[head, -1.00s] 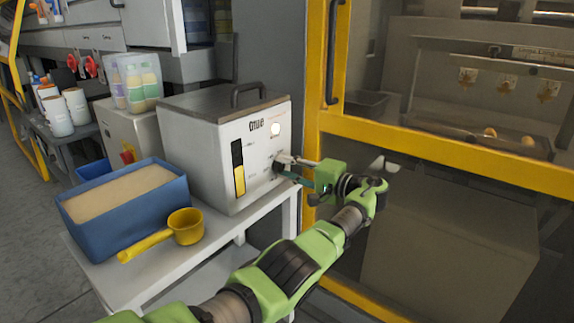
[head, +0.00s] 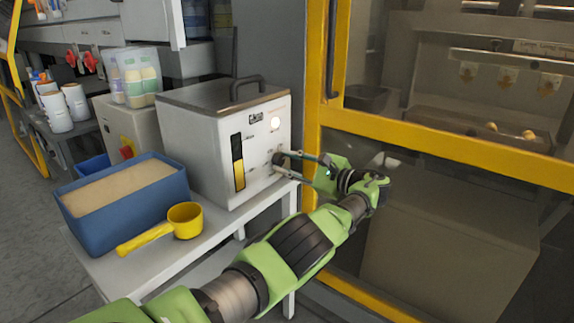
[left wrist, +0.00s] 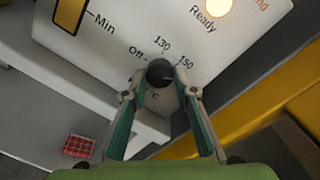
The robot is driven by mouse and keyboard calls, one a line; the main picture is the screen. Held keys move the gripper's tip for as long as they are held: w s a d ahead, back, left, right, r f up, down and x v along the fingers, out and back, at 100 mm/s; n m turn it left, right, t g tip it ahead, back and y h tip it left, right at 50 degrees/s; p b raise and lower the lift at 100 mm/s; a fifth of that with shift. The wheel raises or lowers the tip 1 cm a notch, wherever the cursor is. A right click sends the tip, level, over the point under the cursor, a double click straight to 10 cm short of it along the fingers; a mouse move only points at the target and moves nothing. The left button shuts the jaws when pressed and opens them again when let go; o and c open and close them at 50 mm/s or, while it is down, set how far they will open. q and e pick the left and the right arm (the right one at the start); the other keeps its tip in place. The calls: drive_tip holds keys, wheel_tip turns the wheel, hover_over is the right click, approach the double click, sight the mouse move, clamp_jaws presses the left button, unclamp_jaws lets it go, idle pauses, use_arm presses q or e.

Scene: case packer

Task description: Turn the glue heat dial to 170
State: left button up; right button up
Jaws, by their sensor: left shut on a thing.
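The glue heat dial (head: 279,159) is a small round black knob on the front of the white glue unit (head: 205,135). In the left wrist view the dial (left wrist: 160,73) sits between my fingertips, with Off, 130 and 150 printed around it. The 170 mark does not show, and I cannot tell clearly where the dial points. My left gripper (head: 283,162) is shut on the dial from the front; its two fingers (left wrist: 160,93) reach either side of it. My right gripper is out of view.
A round Ready lamp (left wrist: 213,8) glows above the dial. A blue bin (head: 125,215) and a yellow scoop (head: 184,220) stand on the table left of my arm. The yellow machine frame (head: 440,150) is close on the right.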

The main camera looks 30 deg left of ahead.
use_arm(q)
drive_tip(key=m, duration=0.2)
drive_tip(key=shift+m, duration=0.4)
drive_tip(key=shift+f+m+b, duration=0.1)
drive_tip(key=shift+m+b, duration=0.25)
drive_tip(key=shift+m, duration=1.15)
drive_tip(key=o, duration=1.1)
drive_tip(key=shift+m, duration=0.3)
